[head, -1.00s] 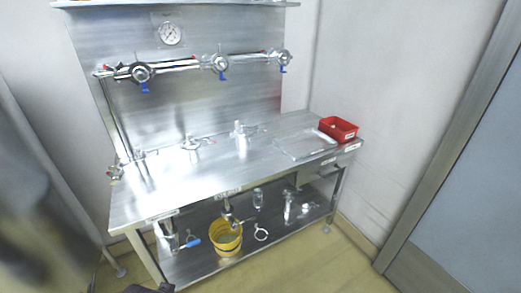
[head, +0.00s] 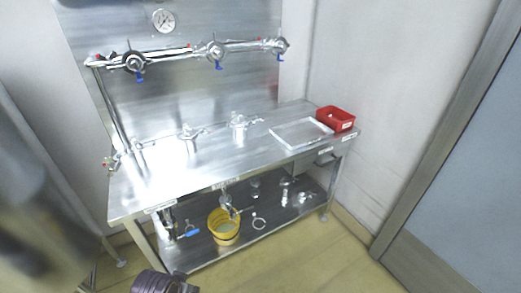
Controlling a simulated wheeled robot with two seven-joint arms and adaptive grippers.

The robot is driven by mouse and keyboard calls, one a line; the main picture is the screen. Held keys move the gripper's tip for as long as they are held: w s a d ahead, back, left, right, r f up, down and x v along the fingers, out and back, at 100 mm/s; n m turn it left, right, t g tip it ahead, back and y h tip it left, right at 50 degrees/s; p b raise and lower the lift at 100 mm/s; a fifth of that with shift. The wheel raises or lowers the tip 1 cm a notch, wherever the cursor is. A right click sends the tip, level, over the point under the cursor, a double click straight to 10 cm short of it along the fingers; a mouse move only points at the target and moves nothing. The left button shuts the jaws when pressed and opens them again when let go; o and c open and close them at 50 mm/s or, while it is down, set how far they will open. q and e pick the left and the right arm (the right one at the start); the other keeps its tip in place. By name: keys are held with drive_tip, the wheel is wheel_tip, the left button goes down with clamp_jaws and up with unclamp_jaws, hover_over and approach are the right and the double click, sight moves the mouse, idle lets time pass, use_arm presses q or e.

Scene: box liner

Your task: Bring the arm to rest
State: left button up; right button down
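A dark, ribbed part that looks like one of my own arm links shows at the bottom edge of the head view, left of the middle. It is cut off by the frame, and no fingertips can be made out on it. Neither of my grippers can be made out in this view. The steel workbench (head: 228,172) stands ahead, and no part of my arms touches it in the picture.
A red bin (head: 336,119) and a clear tray (head: 301,133) sit on the bench's right end. A yellow bucket (head: 225,228) stands on the lower shelf. Valve pipes (head: 190,54) and a gauge (head: 163,20) are on the back panel. Floor in front is clear.

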use_arm(q)
drive_tip(key=s+a+f+g, duration=0.1)
drive_tip(key=s+f, duration=0.1)
drive_tip(key=f, duration=1.3)
drive_tip(key=s+a+f, duration=0.2)
drive_tip(key=f, duration=1.3)
drive_tip(key=s+a+f, duration=0.3)
drive_tip(key=s+f, duration=0.5)
drive_tip(key=s, duration=0.1)
drive_tip(key=s+a+f+g+y, duration=0.1)
drive_tip(key=s+a+f, duration=0.3)
drive_tip(key=s+f, duration=0.5)
drive_tip(key=shift+s+a+f+m, duration=0.2)
drive_tip(key=shift+s+f+m, duration=0.1)
drive_tip(key=shift+s, duration=0.45)
